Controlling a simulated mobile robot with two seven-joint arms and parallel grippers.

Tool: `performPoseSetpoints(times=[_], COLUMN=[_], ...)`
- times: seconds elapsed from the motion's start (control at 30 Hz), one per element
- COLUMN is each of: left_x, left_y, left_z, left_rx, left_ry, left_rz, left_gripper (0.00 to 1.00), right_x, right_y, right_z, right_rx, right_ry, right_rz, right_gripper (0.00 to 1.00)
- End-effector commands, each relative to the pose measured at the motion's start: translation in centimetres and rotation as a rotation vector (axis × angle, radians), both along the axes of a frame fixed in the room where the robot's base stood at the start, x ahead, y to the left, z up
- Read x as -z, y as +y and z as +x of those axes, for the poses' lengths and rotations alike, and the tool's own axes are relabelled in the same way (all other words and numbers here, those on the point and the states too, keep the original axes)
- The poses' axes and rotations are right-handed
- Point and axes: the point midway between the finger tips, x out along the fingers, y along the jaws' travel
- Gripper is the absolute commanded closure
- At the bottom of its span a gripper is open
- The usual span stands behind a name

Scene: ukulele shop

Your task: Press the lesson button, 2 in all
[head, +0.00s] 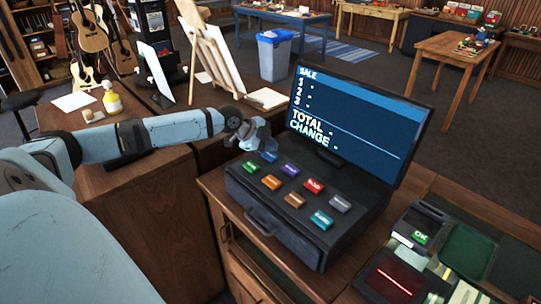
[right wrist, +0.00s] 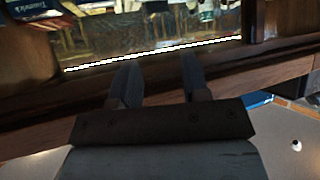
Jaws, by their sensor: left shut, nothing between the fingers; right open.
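The cash register (head: 262,217) carries two rows of coloured keys: green (head: 250,166), orange (head: 271,182), brown (head: 294,200) and teal (head: 321,219) in front, blue (head: 269,156), purple (head: 290,169), red (head: 314,185) and grey (head: 340,203) behind. Their labels are too small to read, so I cannot tell which is the lesson button. My left gripper (head: 264,143) is shut and empty, over the back left corner by the blue key, partly overlapping it in view; contact cannot be told. My right gripper (right wrist: 160,78) is open and empty in the right wrist view.
The register's screen (head: 350,122) stands behind the keys, showing SALE, blank numbered lines, TOTAL and CHANGE. A card reader (head: 418,232), a scanner with a red line (head: 395,279) and a green tray (head: 466,251) lie to the right.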

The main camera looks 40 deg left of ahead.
Motion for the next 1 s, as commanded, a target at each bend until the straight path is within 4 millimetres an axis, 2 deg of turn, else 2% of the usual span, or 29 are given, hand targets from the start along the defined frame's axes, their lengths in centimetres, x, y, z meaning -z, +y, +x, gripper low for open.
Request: performPoseSetpoints(times=[1.0], left_x=[0.00], left_y=[0.03], left_z=[0.00], left_rx=[-0.001], left_ry=[0.000], left_rz=[0.001], left_gripper=[1.00], right_x=[-0.08], right_y=[0.25], right_z=[0.03], right_rx=[-0.001], right_ry=[-0.002], right_rz=[0.004], right_gripper=[0.57])
